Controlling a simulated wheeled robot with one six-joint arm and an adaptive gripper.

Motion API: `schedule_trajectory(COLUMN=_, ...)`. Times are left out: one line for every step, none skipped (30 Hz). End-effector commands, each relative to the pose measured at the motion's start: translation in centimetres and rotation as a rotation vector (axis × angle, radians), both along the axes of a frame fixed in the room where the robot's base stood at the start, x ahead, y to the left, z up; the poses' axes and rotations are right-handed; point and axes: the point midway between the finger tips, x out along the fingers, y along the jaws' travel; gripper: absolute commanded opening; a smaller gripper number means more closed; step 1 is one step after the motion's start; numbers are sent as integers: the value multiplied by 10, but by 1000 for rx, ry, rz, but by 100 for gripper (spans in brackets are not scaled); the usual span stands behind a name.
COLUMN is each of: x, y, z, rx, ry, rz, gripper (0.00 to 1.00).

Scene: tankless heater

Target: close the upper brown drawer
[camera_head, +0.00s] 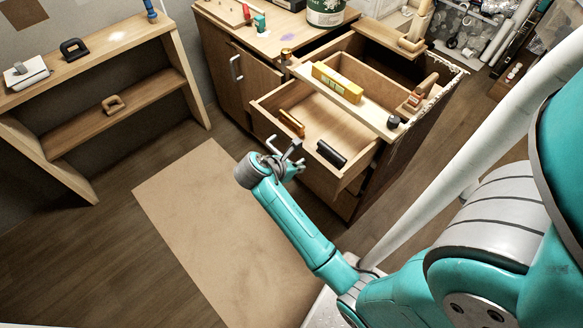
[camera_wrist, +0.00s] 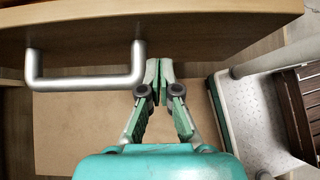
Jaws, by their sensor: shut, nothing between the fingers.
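The upper brown drawer (camera_head: 322,174) of the wooden cabinet is pulled out in the head view. An orange cylinder (camera_head: 291,123) and a black object (camera_head: 331,154) lie in it. In the wrist view, the wooden drawer front (camera_wrist: 215,22) spans the top, with its silver bar handle (camera_wrist: 85,83) at left. My gripper (camera_wrist: 157,72) is shut and empty, its tips just right of the handle's right leg; I cannot tell whether they touch it or the wood. In the head view my gripper (camera_head: 287,166) is in front of the drawer, partly covering its front.
A pale board (camera_head: 365,112) with a yellow level (camera_head: 337,82) lies across above the drawer. A wooden shelf unit (camera_head: 118,108) stands at left. A brown mat (camera_head: 200,205) covers open floor before the cabinet. A white pipe (camera_head: 450,165) slants at right.

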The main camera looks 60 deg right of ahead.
Motion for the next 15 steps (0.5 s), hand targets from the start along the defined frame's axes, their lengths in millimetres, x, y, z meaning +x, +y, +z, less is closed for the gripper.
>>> schedule_trajectory(x=-2, y=-5, z=-6, rx=2, ry=3, rz=-3, gripper=0)
schedule_trajectory(x=-3, y=-8, z=-9, rx=1, ry=2, rz=-2, gripper=0)
schedule_trajectory(x=-4, y=-12, z=-12, rx=1, ry=2, rz=-2, gripper=0)
schedule_trajectory(x=-4, y=-14, z=-14, rx=1, ry=2, rz=-2, gripper=0)
schedule_trajectory(x=-4, y=-16, z=-16, rx=0, ry=1, rz=-1, gripper=0)
schedule_trajectory(x=-5, y=-18, z=-19, rx=0, ry=1, rz=-1, gripper=0)
schedule_trajectory(x=-5, y=-19, z=-20, rx=0, ry=1, rz=-1, gripper=0)
schedule_trajectory(x=-5, y=-20, z=-21, rx=0, ry=1, rz=-1, gripper=0)
schedule_trajectory(x=-6, y=-21, z=-22, rx=0, ry=1, rz=-1, gripper=0)
schedule_trajectory(x=-6, y=-22, z=-23, rx=0, ry=1, rz=-1, gripper=0)
schedule_trajectory(x=-6, y=-22, z=-23, rx=0, ry=0, rz=0, gripper=0)
schedule_trajectory(x=-6, y=-23, z=-24, rx=0, ry=0, rz=0, gripper=0)
schedule_trajectory(x=-6, y=-23, z=-24, rx=0, ry=0, rz=0, gripper=0)
schedule_trajectory(x=-6, y=-23, z=-24, rx=0, ry=-1, rz=1, gripper=0)
schedule_trajectory(x=-6, y=-23, z=-24, rx=0, ry=-1, rz=1, gripper=0)
